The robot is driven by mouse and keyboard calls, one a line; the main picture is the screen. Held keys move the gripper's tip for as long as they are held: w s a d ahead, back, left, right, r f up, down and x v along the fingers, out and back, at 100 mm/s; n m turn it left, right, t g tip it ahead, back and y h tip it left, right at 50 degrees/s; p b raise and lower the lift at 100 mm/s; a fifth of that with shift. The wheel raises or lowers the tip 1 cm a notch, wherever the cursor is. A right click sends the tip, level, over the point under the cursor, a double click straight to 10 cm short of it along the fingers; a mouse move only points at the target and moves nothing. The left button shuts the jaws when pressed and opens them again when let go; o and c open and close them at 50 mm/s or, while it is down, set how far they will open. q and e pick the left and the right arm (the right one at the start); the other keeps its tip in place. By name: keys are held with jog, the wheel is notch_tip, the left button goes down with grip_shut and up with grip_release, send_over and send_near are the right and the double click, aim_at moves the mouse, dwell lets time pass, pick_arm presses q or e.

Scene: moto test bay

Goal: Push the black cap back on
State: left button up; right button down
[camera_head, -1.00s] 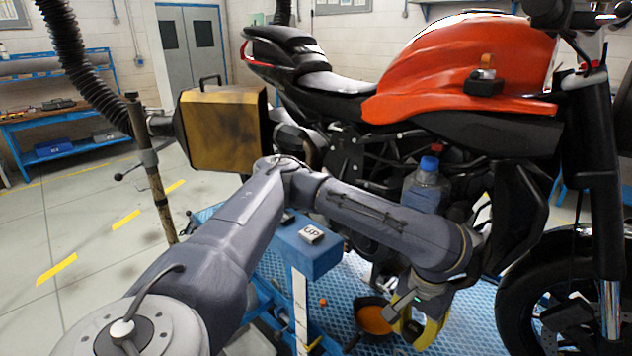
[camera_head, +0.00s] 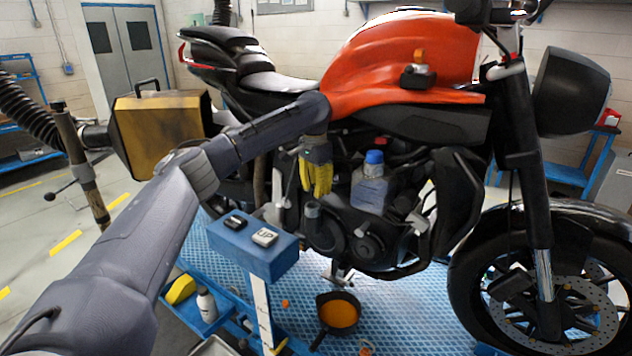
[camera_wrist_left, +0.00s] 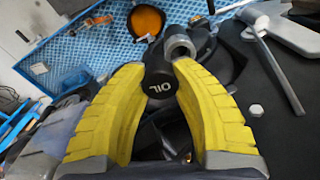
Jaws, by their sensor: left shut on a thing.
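The black cap (camera_wrist_left: 160,84), a round cap marked OIL, is between the two yellow fingers of my left gripper (camera_wrist_left: 158,100) in the left wrist view. My left gripper is shut on it. In the head view my left gripper (camera_head: 316,178) hangs fingers down beside the motorcycle's engine, left of the bottle; the cap cannot be made out there. A grey metal ring-shaped part (camera_wrist_left: 179,46) shows just beyond the cap in the wrist view. I cannot tell whether the cap touches it. My right gripper is not in view.
A clear bottle with a blue lid (camera_head: 371,185) stands by the engine. A pan with orange contents (camera_head: 338,314) sits on the blue platform (camera_head: 400,300). A blue block (camera_head: 225,243) carries two small switch-like pieces. A yellow box (camera_head: 160,130) stands at left.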

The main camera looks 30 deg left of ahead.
aim_at(312, 200)
pick_arm(q)
jog(key=shift+m, duration=0.8)
jog(key=shift+w+a+f, duration=0.35)
jog(key=shift+a+f, duration=0.1)
jog(key=shift+f, duration=0.55)
jog(key=shift+w+a+f, duration=0.3)
jog(key=shift+a+f, duration=0.2)
jog(key=shift+f, duration=0.45)
jog(key=shift+w+a+f, duration=0.35)
jog(key=shift+a+f, duration=0.1)
jog(key=shift+f, duration=0.55)
jog(key=shift+f, duration=0.2)
dwell(0.9)
jog(key=o, duration=1.1)
jog(key=shift+o, duration=0.4)
jog(key=shift+o, duration=1.3)
jog(key=shift+a+r, duration=0.1)
jog(key=shift+r, duration=0.05)
